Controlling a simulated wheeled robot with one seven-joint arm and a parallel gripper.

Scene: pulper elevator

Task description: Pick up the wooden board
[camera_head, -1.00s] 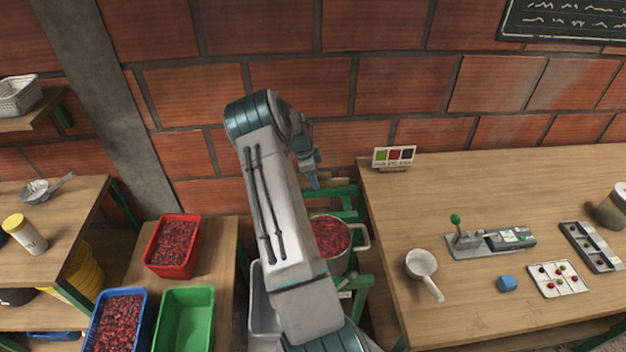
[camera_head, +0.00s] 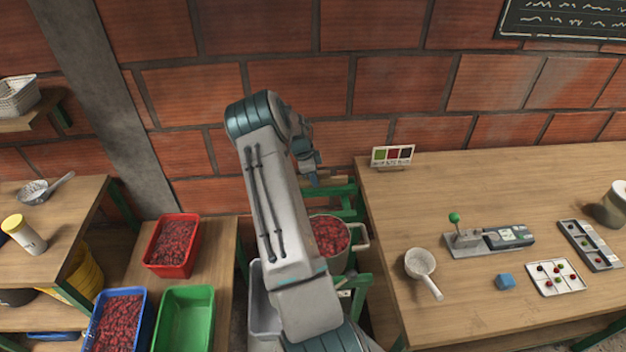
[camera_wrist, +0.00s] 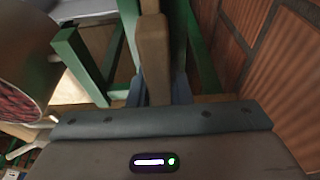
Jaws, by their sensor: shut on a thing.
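The wooden board (camera_wrist: 153,50) shows in the wrist view as a narrow upright strip of brown wood running up from between my fingers. My gripper (camera_wrist: 157,88) is shut on it, with one blue-grey finger on each side. In the head view my gripper (camera_head: 311,172) is beyond my arm, by the wall and above the green frame. The board cannot be made out clearly there, as my arm and gripper cover that spot.
A green frame (camera_head: 343,193) surrounds the gripper's area, with a metal pot of red cherries (camera_head: 331,234) just in front. The brick wall (camera_wrist: 262,50) is close on the right in the wrist view. A long wooden table (camera_head: 460,200) stands to the right.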

